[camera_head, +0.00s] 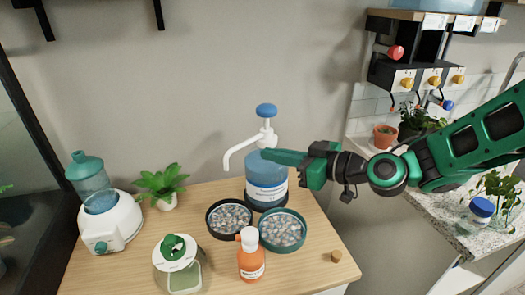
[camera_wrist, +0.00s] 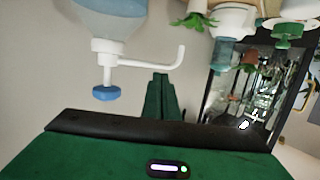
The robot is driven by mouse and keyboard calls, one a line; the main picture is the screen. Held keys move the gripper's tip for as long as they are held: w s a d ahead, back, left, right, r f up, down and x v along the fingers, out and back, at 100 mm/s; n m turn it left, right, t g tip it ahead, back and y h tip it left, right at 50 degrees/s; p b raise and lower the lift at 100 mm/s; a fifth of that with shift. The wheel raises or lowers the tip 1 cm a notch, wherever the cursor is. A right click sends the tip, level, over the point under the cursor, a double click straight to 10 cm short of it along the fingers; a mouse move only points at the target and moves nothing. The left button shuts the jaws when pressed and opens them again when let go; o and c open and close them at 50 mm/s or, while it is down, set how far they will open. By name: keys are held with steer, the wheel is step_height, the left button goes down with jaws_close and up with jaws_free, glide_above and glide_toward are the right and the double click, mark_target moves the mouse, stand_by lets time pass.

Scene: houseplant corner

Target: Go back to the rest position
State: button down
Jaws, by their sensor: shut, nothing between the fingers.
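My green gripper (camera_head: 270,155) is shut and empty. In the head view it points left, in front of the upper part of a blue bottle (camera_head: 266,188) with a white pump spout and a blue knob (camera_head: 266,110). I cannot tell whether it touches the bottle. In the wrist view, which is turned upside down, my shut fingers (camera_wrist: 160,77) show beside the white spout (camera_wrist: 165,60) and blue knob (camera_wrist: 106,93) of the same pump.
Two round trays of pebbles, a black one (camera_head: 210,220) and a green one (camera_head: 301,230), stand before the bottle. An orange bottle (camera_head: 251,262), a white-green jar (camera_head: 180,280), a small plant (camera_head: 162,184) and a humidifier-like device (camera_head: 108,222) share the wooden table (camera_head: 318,278). Shelves (camera_head: 385,72) hang right.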

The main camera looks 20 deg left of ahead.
steer(key=s+d+f+m+h, duration=0.1)
steer(key=d+f+m+h, duration=0.25)
steer(key=d, duration=0.85)
steer(key=s+d+f+m+h, duration=0.2)
steer(key=d+h, duration=0.2)
steer(key=d, duration=0.8)
steer(key=s+d+f+m+h, duration=0.1)
steer(key=d+f+m+h, duration=0.25)
steer(key=d, duration=0.85)
steer(key=s+d+r+m+g+h, duration=0.2)
steer(key=s+d+m+g+h, duration=0.2)
steer(key=s+d+m, duration=0.8)
steer(key=s+d, duration=0.7)
steer(key=s, duration=0.1)
steer(key=shift+r+g, duration=0.15)
steer(key=shift+g, duration=0.25)
steer(key=shift+d, duration=0.1)
steer(key=shift+w+f, duration=0.25)
steer(key=shift+w, duration=0.45)
